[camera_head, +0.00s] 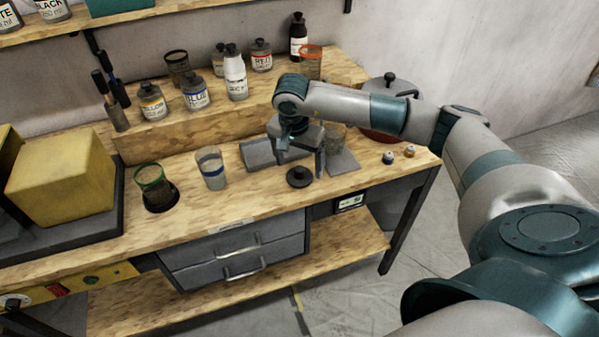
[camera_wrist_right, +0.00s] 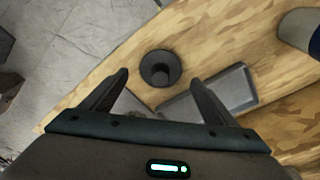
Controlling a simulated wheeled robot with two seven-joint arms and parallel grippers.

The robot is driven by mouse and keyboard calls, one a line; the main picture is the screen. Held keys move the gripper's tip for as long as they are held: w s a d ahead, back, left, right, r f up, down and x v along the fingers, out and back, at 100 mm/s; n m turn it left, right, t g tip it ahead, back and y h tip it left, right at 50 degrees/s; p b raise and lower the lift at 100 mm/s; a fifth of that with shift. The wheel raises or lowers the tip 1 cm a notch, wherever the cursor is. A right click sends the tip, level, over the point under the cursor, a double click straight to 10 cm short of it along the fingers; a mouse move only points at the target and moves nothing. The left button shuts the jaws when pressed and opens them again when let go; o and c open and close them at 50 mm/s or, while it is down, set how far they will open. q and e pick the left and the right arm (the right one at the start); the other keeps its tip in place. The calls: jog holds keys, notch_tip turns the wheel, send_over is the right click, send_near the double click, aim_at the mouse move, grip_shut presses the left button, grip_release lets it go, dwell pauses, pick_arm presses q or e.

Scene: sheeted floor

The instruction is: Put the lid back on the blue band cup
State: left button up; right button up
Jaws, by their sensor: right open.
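The blue band cup (camera_head: 211,168), clear with a blue band near its rim, stands upright and uncovered on the workbench, left of my right gripper. Part of a cup, apparently this one, shows at the upper right of the right wrist view (camera_wrist_right: 300,28). A small round dark lid with a knob (camera_head: 299,178) lies on the bench near its front edge. My right gripper (camera_head: 301,167) points down above it, open and empty. In the right wrist view the lid (camera_wrist_right: 160,68) appears just beyond the gap between the open fingers (camera_wrist_right: 158,80). My left gripper is out of view.
A green-banded cup (camera_head: 152,180) stands left of the blue band cup. A grey tray (camera_head: 257,153) lies behind the gripper. Paint bottles (camera_head: 195,95) and an orange-banded cup (camera_head: 311,64) stand on the raised shelf. A yellow block (camera_head: 60,175) is far left.

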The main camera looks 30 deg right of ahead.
aim_at(299, 169)
jog(key=shift+w+d+f+p, duration=0.15)
jog(key=shift+f+p, duration=0.4)
jog(key=shift+f, duration=0.95)
jog(key=c, duration=1.1)
